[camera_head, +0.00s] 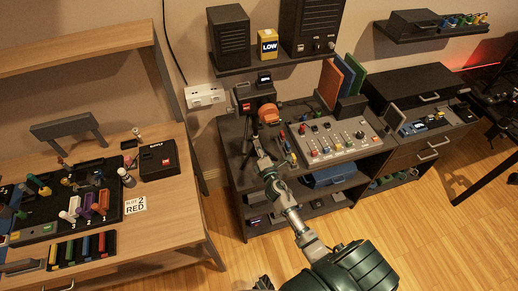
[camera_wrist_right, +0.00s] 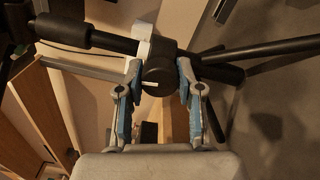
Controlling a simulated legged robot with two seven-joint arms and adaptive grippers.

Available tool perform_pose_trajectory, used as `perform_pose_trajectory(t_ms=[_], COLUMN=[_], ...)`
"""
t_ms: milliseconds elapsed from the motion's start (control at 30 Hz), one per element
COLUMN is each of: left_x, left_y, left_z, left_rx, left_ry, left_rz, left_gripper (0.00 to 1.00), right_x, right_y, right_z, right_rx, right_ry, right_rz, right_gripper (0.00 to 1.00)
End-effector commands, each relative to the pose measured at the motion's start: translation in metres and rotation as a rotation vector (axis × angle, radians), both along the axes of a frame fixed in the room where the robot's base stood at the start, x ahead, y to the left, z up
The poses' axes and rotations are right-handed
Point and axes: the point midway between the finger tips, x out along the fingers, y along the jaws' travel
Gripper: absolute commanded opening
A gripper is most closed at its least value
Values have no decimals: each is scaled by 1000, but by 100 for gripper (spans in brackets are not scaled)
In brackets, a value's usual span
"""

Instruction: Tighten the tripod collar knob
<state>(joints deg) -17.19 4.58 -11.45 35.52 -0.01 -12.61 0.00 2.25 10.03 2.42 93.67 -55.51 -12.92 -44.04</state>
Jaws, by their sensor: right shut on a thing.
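The tripod stands on the dark bench with a black camera (camera_head: 252,92) on top. In the head view its collar is small and partly hidden by my right gripper (camera_head: 260,150), which reaches up to it from the lower right. In the right wrist view, the dark round collar knob (camera_wrist_right: 158,74) sits between the two blue-padded fingers of my right gripper (camera_wrist_right: 158,85), which is shut on it. Black tripod bars (camera_wrist_right: 260,49) run out to both sides, and a black handle (camera_wrist_right: 62,32) points left. My left gripper is not in view.
An orange object (camera_head: 269,113) stands close right of the tripod. A grey control panel (camera_head: 335,137) with knobs lies further right. A shelf with black speakers (camera_head: 229,38) hangs above. A wooden desk (camera_head: 178,205) with coloured parts stands left, across a gap.

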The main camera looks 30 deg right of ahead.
Motion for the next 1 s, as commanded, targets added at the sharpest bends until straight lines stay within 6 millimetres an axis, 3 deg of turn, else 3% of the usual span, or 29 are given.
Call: perform_pose_trajectory(t_ms=[733,767,800,833,1000], left_x=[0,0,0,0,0], left_y=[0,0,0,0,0], left_z=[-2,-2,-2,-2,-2], left_rx=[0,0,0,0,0], left_ry=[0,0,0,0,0], left_rz=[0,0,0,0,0], left_gripper=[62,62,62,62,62], right_x=[-1,-1,-1,-1,-1], right_y=[0,0,0,0,0], right_z=[-5,-5,-5,-4,-3], right_rx=[83,83,83,82,82], right_ry=[-11,-11,-11,-12,-15], right_rz=[-3,-3,-3,-2,-2], right_gripper=[1,43,53,61,62])
